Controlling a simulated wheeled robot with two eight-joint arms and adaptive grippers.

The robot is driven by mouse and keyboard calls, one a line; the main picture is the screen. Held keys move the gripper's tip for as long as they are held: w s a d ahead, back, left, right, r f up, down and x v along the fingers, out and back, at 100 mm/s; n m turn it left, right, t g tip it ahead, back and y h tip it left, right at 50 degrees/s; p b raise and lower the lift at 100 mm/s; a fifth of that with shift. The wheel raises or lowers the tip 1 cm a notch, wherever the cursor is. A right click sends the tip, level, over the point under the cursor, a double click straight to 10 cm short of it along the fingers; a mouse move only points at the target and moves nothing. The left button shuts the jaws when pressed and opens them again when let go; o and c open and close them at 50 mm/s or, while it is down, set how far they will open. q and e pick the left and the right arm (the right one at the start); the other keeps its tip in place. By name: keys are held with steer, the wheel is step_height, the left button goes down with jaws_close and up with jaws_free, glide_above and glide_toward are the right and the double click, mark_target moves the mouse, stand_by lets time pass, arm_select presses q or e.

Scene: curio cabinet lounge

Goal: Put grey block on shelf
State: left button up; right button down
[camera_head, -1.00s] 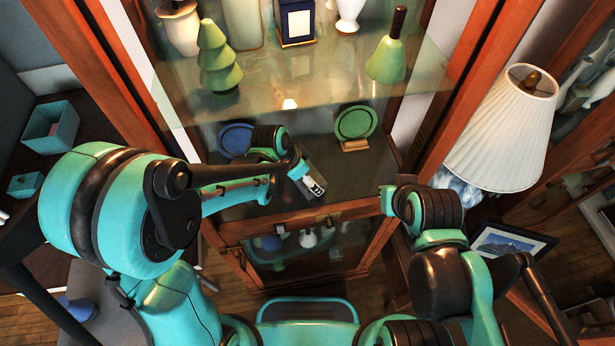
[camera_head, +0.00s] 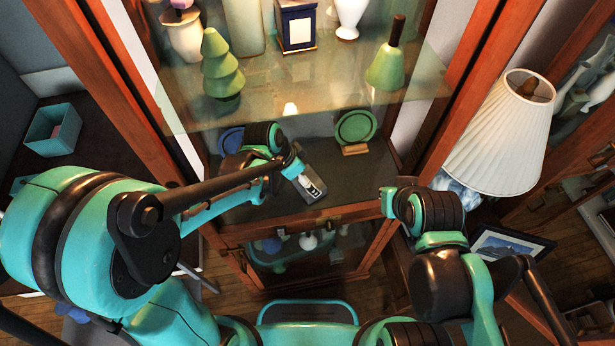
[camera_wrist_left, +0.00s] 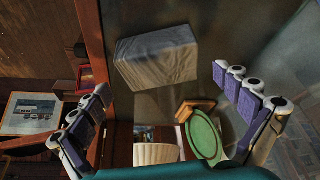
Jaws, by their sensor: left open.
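The grey block (camera_wrist_left: 157,56) lies on the cabinet's lower dark shelf surface (camera_wrist_left: 160,102) in the left wrist view. My left gripper (camera_wrist_left: 160,82) is open, with one finger on each side of the picture. The block is beyond the fingertips, roughly between their lines, and is not held. In the head view my left gripper (camera_head: 311,186) is inside the cabinet at the lower shelf, below the glass shelf (camera_head: 290,95). My right arm's wrist shows outside the cabinet at right, but its fingers are not seen.
A green plate (camera_head: 355,127) on a wooden stand is right of my left gripper, and a blue plate (camera_head: 231,140) is left. A green tree (camera_head: 220,70) and green bell (camera_head: 387,68) stand on the glass shelf above. A lamp (camera_head: 505,130) is outside at right.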

mark_target(300, 185)
arm_select(q)
steer(key=shift+p+v, duration=0.35)
steer(key=shift+v, duration=1.55)
arm_select(e)
steer(key=shift+r, duration=0.5)
arm_select(q)
steer(key=shift+s, duration=0.15)
arm_select(e)
steer(key=shift+s, duration=0.1)
